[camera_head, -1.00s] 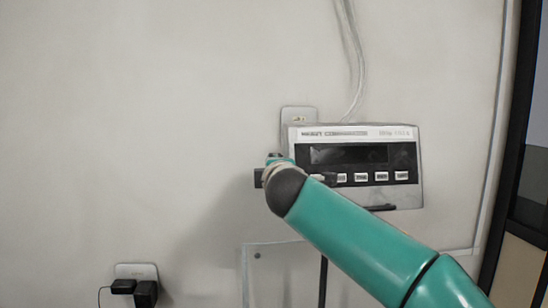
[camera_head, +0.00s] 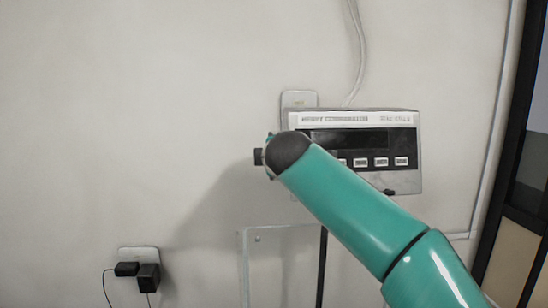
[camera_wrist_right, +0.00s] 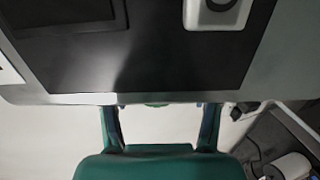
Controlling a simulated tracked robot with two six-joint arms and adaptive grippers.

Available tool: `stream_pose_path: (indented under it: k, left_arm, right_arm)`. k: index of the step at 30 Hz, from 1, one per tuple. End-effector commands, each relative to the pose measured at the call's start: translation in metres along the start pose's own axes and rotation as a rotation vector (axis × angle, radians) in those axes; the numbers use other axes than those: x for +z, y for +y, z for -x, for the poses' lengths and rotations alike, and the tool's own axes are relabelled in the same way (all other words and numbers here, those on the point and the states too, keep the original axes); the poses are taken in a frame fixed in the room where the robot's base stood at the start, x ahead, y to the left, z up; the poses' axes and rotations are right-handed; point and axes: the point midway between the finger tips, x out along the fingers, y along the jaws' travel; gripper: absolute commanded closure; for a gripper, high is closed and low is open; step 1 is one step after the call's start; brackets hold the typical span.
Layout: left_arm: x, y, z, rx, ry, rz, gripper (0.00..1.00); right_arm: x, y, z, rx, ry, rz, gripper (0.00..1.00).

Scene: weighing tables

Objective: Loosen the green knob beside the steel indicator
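The steel indicator (camera_head: 405,180) is on the wall in the head view, with a dark display and a row of white buttons. My right arm covers its lower left part. In the right wrist view its front panel (camera_wrist_right: 150,60) fills the top. My right gripper (camera_wrist_right: 160,108) has its two fingers spread apart at the panel's lower edge. A small sliver of green (camera_wrist_right: 157,104) shows between them at that edge, perhaps the green knob; most of it is hidden. The knob cannot be made out in the head view. My left gripper is not in view.
A wall socket with black plugs (camera_head: 149,277) is at lower left. A clear panel (camera_head: 285,265) stands below the indicator. A pale cable (camera_head: 356,60) runs down to the indicator. The wall to the left is bare.

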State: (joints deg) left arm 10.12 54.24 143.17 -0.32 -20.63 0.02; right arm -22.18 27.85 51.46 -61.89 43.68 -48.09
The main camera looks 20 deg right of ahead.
Motion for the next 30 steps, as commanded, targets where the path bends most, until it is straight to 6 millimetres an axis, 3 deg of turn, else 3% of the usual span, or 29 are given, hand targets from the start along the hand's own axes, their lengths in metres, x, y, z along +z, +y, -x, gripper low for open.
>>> stream_pose_path:
  k: [6,11,24,30]
  left_arm:
    - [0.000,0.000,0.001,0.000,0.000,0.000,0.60]
    - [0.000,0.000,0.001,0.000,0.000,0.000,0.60]
    - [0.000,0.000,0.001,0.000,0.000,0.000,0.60]
    - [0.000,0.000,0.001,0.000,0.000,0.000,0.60]
  right_arm:
    - [0.000,0.002,0.004,0.003,0.001,0.000,0.36]
    - [0.000,0.002,0.018,0.003,0.002,0.000,0.36]
    - [0.000,0.000,0.100,0.003,0.003,0.000,0.36]
    - [-0.001,-0.001,0.117,0.000,0.002,0.001,0.36]
